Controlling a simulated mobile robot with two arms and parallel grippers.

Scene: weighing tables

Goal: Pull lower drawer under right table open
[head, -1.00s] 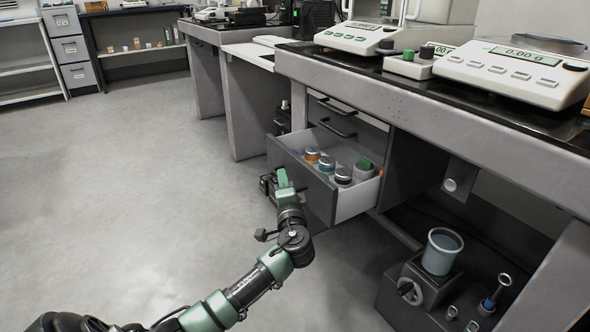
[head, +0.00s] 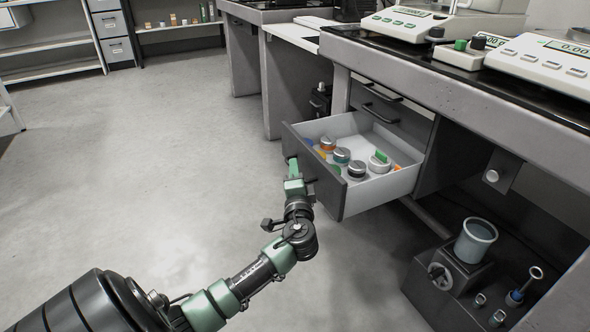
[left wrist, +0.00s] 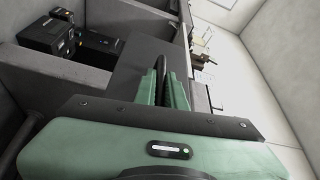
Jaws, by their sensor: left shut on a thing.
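The lower drawer (head: 345,200) under the right table (head: 450,92) stands well open, with its white inside showing. Its dark front panel faces left toward my left gripper (head: 292,166). That gripper is at the drawer front, and in the left wrist view its green fingers (left wrist: 163,88) are close together. Inside the drawer are several lidded jars (head: 341,155) and a white round item with a green piece (head: 380,160). My right gripper does not show.
Two closed drawers with dark handles (head: 382,92) sit above the open one. Balances (head: 410,22) stand on the table top. The floor (head: 150,150) at left is clear.

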